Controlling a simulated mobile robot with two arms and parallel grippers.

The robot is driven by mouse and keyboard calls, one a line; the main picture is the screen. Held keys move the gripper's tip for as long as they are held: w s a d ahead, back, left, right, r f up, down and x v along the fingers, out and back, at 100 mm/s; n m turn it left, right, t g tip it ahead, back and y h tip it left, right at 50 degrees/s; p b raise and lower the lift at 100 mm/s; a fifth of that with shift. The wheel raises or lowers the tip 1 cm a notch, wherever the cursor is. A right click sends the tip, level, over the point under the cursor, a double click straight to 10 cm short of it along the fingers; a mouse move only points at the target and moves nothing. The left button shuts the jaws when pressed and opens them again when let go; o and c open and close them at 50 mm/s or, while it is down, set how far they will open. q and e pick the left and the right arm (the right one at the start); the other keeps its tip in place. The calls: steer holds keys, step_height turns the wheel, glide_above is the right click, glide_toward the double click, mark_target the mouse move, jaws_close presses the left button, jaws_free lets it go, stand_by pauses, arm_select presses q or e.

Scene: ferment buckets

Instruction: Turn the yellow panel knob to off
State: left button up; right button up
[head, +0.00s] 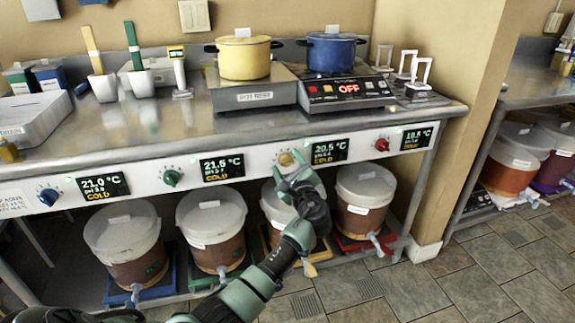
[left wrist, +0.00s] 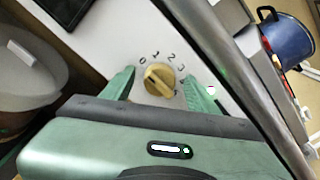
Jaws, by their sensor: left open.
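The yellow knob (head: 286,159) is on the white front panel of the bench, left of a display reading 20.5 °C. My left gripper (head: 290,168) is in front of it, partly covering it in the head view. In the left wrist view, the yellow knob (left wrist: 159,80) sits between the two green fingers of my open left gripper (left wrist: 160,92). A gap shows on each side of the knob. Marks 0, 1, 2 and 3 curve around its upper side. A dark line on the knob runs toward the lower right. My right gripper is not in view.
The panel also carries a blue knob (head: 48,197), a green knob (head: 173,178) and a red knob (head: 381,145), with displays beside them. Lidded buckets (head: 211,233) stand on the shelf below. A yellow pot (head: 243,58) and a blue pot (head: 331,52) stand above.

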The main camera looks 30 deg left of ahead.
arm_select(q)
steer(key=shift+s+d, duration=0.25)
steer(key=shift+d, duration=0.1)
steer(key=p+v, duration=0.1)
steer(key=v, duration=0.6)
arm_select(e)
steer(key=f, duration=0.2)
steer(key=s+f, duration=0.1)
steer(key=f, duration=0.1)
